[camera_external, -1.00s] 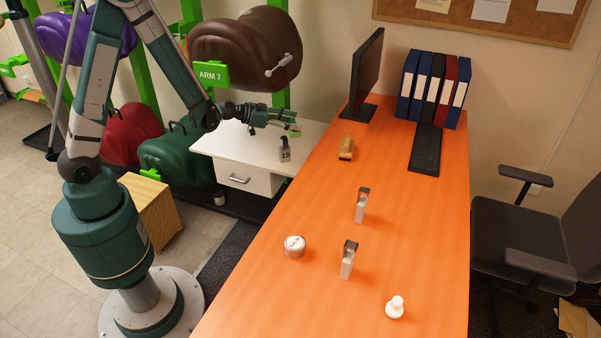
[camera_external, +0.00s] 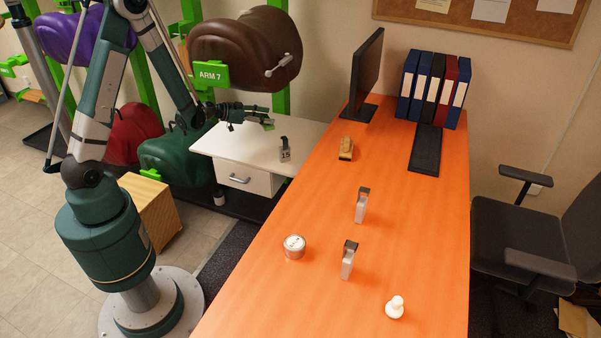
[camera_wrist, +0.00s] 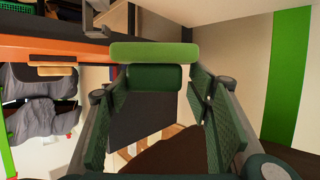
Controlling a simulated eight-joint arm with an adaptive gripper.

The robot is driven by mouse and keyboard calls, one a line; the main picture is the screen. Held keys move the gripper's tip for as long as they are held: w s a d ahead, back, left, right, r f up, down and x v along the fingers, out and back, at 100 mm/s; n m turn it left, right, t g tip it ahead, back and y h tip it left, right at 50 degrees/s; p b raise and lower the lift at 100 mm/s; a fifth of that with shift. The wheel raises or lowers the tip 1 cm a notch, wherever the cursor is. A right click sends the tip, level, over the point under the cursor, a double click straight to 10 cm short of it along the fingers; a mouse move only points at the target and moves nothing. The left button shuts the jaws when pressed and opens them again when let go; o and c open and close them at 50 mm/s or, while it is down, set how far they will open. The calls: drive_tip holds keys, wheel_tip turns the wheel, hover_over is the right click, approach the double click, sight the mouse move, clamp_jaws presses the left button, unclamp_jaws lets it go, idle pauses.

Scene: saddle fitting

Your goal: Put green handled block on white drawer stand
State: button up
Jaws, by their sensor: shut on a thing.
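My gripper (camera_external: 255,117) is above the back part of the white drawer stand (camera_external: 222,146). It is shut on the green handled block (camera_external: 268,126), which is held in the air apart from the stand top. In the wrist view the block's light green bar (camera_wrist: 155,53) spans across in front of the fingers, and its darker green part (camera_wrist: 154,78) sits between the fingers of my gripper (camera_wrist: 157,85). The stand has a drawer with a metal handle on its front.
A small grey tagged item (camera_external: 285,152) stands on the stand's right side. The orange table (camera_external: 310,210) adjoins on the right, with several small objects and a monitor (camera_external: 367,65). A brown saddle (camera_external: 245,48) hangs on a green rack behind my gripper.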

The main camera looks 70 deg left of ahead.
drive_tip(key=shift+s+a+f+m+h+p, duration=0.1)
drive_tip(key=shift+a+f+m+h+p, duration=0.15)
drive_tip(key=shift+f+m+h+p, duration=0.2)
drive_tip(key=shift+s+a+f+m+h+p, duration=0.2)
drive_tip(key=shift+s+f+m+h, duration=0.1)
drive_tip(key=shift+m+h, duration=0.25)
drive_tip(key=shift+s+a+f+m+h+p, duration=0.15)
drive_tip(key=shift+f+m+h, duration=0.15)
drive_tip(key=shift+h, duration=0.3)
drive_tip(key=s+a+f+m+g+h+p, duration=0.2)
drive_tip(key=s+f+m+g+h+p, duration=0.1)
drive_tip(key=s+m+h, duration=0.3)
drive_tip(key=shift+s+a+f+g+h, duration=0.3)
drive_tip(key=shift+s+a+f+g, duration=0.1)
drive_tip(key=shift+s+f, duration=0.25)
drive_tip(key=shift+f+b, duration=0.8)
drive_tip(key=shift+f, duration=2.3)
drive_tip(key=shift+f+b, duration=0.5)
drive_tip(key=shift+f, duration=1.35)
drive_tip(key=shift+f, duration=0.1)
